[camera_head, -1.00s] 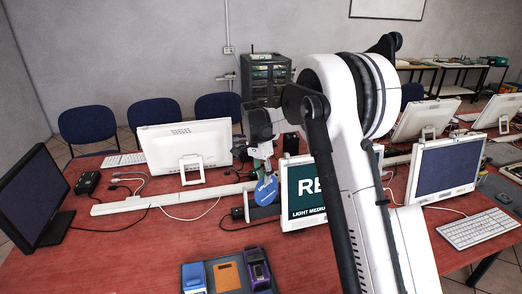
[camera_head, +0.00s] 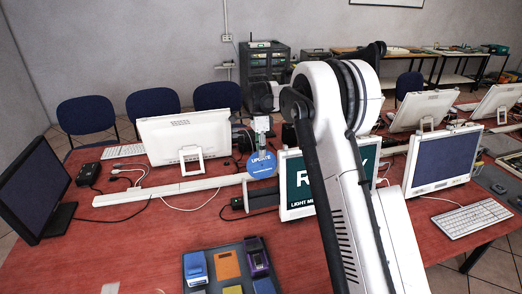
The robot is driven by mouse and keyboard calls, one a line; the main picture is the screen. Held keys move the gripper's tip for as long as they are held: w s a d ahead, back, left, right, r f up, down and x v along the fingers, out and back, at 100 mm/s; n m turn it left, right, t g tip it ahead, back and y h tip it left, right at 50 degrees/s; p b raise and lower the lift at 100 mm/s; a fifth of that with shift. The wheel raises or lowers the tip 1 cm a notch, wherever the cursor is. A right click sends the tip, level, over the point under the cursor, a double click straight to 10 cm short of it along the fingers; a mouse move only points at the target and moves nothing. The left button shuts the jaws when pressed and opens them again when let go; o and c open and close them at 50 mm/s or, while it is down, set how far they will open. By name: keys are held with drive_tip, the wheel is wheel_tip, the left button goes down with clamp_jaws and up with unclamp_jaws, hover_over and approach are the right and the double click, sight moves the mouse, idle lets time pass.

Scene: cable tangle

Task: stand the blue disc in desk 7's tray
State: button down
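The blue disc (camera_head: 262,168), with white lettering reading "UPDATE", is upright and nearly face-on, past the middle of the red desk. My gripper (camera_head: 262,146) points down at its top edge and appears shut on it; the fingertips are small and partly blend with the disc. A dark tray (camera_head: 210,250) at the front edge of the picture holds a blue item, an orange item, a purple device and other pieces. I see no desk number, so I cannot tell whether this is desk 7's tray.
A white cable channel (camera_head: 150,196) runs across the desk behind the tray. A grey bracket (camera_head: 262,199) and a sign screen (camera_head: 301,186) stand right of it, the screen partly behind my arm. A white monitor (camera_head: 186,143) stands behind. The red surface left of the tray is mostly clear.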

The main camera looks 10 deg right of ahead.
drive_tip(key=b, duration=0.2)
hover_over(263, 177)
drive_tip(key=w, duration=0.1)
drive_tip(key=shift+w+f, duration=0.15)
drive_tip(key=shift+f, duration=2.4)
drive_tip(key=shift+b+x, duration=2.15)
drive_tip(key=shift+x, duration=1)
drive_tip(key=c, duration=1.8)
unclamp_jaws()
drive_tip(key=shift+c, duration=0.2)
drive_tip(key=v, duration=1.2)
drive_tip(key=shift+a, duration=0.1)
